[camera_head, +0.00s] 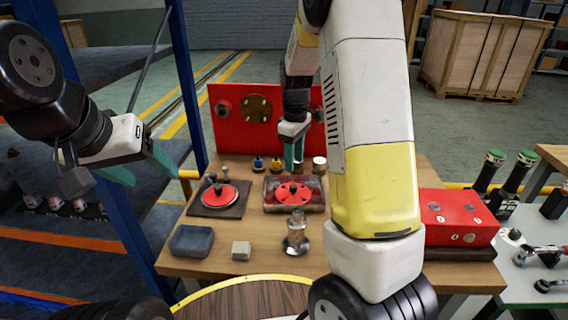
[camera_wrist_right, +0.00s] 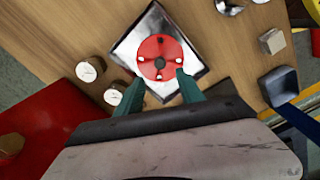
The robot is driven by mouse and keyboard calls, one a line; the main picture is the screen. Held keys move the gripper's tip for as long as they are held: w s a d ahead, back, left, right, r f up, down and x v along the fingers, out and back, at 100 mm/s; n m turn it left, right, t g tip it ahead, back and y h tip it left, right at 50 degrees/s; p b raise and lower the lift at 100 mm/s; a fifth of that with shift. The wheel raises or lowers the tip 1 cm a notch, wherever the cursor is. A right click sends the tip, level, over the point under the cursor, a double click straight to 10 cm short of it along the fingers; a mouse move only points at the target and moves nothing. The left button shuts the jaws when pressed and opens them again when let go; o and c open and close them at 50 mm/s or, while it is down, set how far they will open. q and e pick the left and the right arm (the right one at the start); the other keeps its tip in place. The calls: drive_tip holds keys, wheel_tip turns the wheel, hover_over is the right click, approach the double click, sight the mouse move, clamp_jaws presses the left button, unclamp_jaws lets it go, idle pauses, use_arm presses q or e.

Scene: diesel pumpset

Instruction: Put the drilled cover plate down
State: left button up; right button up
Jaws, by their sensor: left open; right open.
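A red round disc with several holes (camera_head: 294,192) lies flat on a shiny square plate (camera_head: 273,206) in mid-table. The right wrist view also shows this disc (camera_wrist_right: 160,50) and the shiny plate (camera_wrist_right: 126,48). I take the disc to be the drilled cover plate. My right gripper (camera_head: 294,164) is open and empty above the back of the shiny plate. My left gripper (camera_head: 153,178) is open and empty, left of the table.
Another red disc (camera_head: 220,195) sits on a dark plate to the left. A blue tray (camera_head: 192,241), a grey block (camera_head: 241,250) and a metal bottle-shaped part (camera_head: 296,240) stand in front. A red panel (camera_head: 232,128) stands behind. A red box (camera_head: 456,218) is at right.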

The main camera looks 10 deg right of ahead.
drive_tip(key=s+a+r+m+t+y, duration=0.25)
drive_tip(key=s+r+m, duration=0.25)
drive_tip(key=s+r, duration=0.85)
drive_tip(key=s+r+m+t, duration=0.2)
drive_tip(key=s+m+t, duration=0.1)
drive_tip(key=s, duration=0.7)
drive_tip(key=shift+s+a+r+m+t, duration=0.3)
drive_tip(key=shift+a+r+m+t, duration=0.1)
drive_tip(key=shift+m, duration=0.3)
